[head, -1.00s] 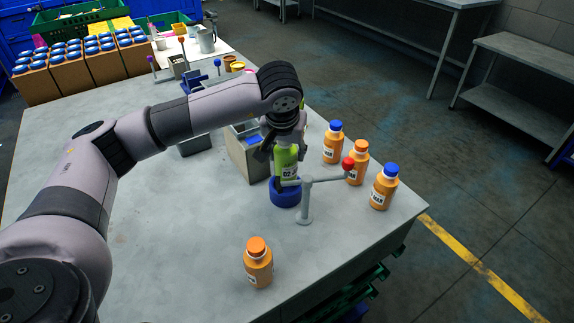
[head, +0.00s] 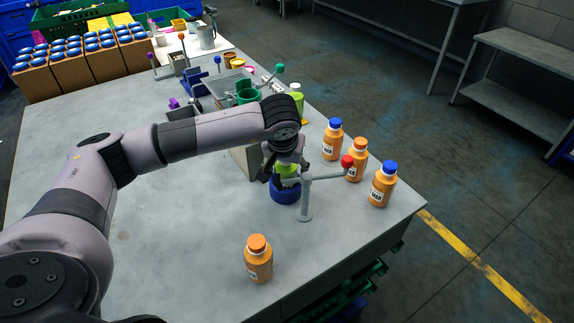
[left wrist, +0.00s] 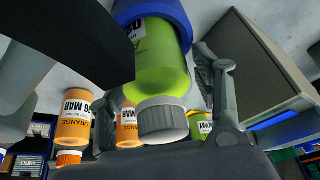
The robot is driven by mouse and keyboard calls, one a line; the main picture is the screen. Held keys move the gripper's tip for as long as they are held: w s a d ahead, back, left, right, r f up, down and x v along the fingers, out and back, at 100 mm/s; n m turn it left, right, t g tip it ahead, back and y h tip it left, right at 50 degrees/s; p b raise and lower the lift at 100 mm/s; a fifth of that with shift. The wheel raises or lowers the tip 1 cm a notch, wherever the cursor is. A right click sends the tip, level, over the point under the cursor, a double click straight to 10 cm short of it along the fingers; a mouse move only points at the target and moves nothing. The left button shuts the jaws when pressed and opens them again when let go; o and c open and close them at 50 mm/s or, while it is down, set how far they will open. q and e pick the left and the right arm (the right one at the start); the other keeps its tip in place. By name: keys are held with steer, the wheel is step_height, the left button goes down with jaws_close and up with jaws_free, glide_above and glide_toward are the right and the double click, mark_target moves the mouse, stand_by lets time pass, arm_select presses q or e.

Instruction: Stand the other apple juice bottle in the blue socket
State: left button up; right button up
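A lime-green apple juice bottle (head: 284,170) with a grey cap stands upright in the blue socket (head: 285,191). In the left wrist view the bottle (left wrist: 162,72) shows cap toward the camera, its label partly cut off by the socket rim (left wrist: 165,10). My left gripper (head: 283,163) is around the bottle from above. Its fingers (left wrist: 163,95) look spread, with a gap beside the bottle. Another green bottle (head: 297,98) with a pale cap stands behind, beyond my arm. My right gripper is not in view.
A grey post (head: 305,200) with a red-knobbed lever stands close in front of the socket. Several orange bottles (head: 382,185) stand to the right, and one (head: 258,260) stands nearer. A grey box (head: 243,162) is just left. The table's front left is clear.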

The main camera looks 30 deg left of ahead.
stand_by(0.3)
arm_select(q)
steer(key=shift+r, duration=0.3)
steer(key=b+v, duration=0.2)
steer(key=v, duration=0.8)
steer(key=shift+s+d+r, duration=0.1)
steer(key=shift+s+r, duration=0.05)
steer(key=shift+r, duration=0.05)
steer(key=shift+s+r, duration=0.2)
steer(key=shift+r, duration=0.25)
